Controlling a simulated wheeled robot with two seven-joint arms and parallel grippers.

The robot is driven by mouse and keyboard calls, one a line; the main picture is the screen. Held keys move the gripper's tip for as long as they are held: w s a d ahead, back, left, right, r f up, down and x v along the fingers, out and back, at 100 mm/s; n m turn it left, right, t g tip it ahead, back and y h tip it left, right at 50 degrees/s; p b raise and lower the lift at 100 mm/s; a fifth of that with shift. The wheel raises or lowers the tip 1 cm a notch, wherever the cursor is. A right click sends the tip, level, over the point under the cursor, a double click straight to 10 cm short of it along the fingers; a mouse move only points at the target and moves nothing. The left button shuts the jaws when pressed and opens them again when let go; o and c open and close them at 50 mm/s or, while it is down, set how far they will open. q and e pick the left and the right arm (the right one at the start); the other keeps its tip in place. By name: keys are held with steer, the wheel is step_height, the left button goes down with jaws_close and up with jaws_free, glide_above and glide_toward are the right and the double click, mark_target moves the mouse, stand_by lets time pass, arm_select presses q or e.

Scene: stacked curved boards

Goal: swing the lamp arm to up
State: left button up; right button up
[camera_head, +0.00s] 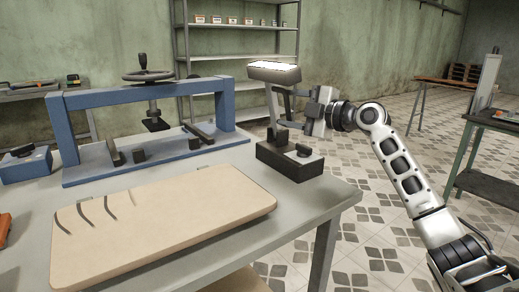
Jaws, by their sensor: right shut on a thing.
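The lamp stands at the right back corner of the table, with a dark box base (291,163), a short grey arm (274,103) and a head (274,72) with a lit white top. The lamp arm stands nearly upright from the base. My right gripper (298,96) reaches in from the right, level with the upper lamp arm, and is shut on the lamp arm. The exact finger contact is small and partly hidden. My left gripper is out of view.
A cream curved board (165,220) lies on the table (310,207). A blue press frame (150,92) with a handwheel stands behind it. A small blue box (26,166) sits at the left.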

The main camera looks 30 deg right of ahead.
steer(key=shift+t+h, duration=0.3)
steer(key=shift+h, duration=0.1)
steer(key=s+d+b, duration=0.2)
steer(key=s+d, duration=0.1)
steer(key=s+d+b, duration=0.1)
steer(key=s, duration=0.1)
steer(key=shift+s+d+r+b, duration=0.2)
steer(key=shift+d+r+b, duration=0.1)
steer(key=shift+d, duration=0.1)
steer(key=shift+c, duration=0.3)
steer(key=shift+s+a+r, duration=0.2)
steer(key=shift+s, duration=0.1)
